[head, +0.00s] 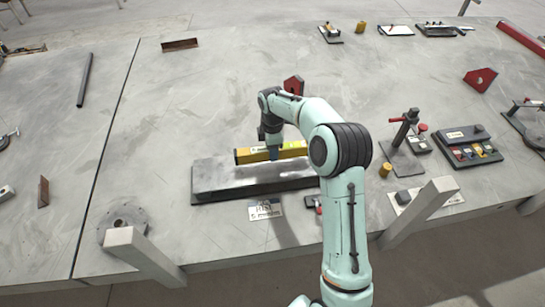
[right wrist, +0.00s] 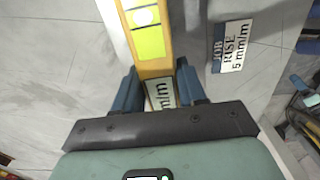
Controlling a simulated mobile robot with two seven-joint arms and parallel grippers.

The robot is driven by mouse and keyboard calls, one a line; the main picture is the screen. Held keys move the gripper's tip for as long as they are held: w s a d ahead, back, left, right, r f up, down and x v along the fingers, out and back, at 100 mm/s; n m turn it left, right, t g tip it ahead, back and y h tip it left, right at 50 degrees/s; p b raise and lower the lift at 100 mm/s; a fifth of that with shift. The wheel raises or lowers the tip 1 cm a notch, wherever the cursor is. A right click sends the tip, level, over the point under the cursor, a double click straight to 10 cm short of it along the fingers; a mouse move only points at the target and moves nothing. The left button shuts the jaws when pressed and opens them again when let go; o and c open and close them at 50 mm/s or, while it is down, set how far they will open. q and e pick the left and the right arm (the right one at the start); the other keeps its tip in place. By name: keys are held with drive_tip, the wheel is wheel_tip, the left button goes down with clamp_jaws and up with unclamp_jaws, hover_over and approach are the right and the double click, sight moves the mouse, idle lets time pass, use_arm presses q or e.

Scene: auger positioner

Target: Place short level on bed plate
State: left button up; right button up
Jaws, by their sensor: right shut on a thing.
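The short level (head: 243,156) is a yellow bar with a bright vial window, seen in the head view at the back of the bed plate. My right gripper (head: 273,152) is shut on the level from above. In the right wrist view the level (right wrist: 147,38) runs up between my two blue fingers (right wrist: 160,88). The bed plate (head: 225,184) is a long dark grey slab lying on the table. The level lies roughly along its length; I cannot tell whether it touches the plate. My arm hides the plate's right end. My left gripper is not in view.
A round flange (head: 122,222) is at front left. A stand (head: 405,130), a yellow cylinder (head: 385,170) and a tool tray (head: 468,146) are at right.

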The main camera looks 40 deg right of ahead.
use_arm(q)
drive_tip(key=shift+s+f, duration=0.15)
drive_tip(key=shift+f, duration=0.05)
use_arm(e)
drive_tip(key=shift+f, duration=2)
drive_tip(key=shift+f, duration=0.2)
drive_tip(key=o, duration=1.2)
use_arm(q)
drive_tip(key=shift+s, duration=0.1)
use_arm(e)
drive_tip(key=shift+r, duration=0.15)
wheel_tip(320, 180, up, 12)
drive_tip(key=shift+r+p, duration=0.1)
drive_tip(key=shift+p, duration=0.45)
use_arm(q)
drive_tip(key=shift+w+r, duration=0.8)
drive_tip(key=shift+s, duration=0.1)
use_arm(e)
drive_tip(key=shift+s, duration=0.1)
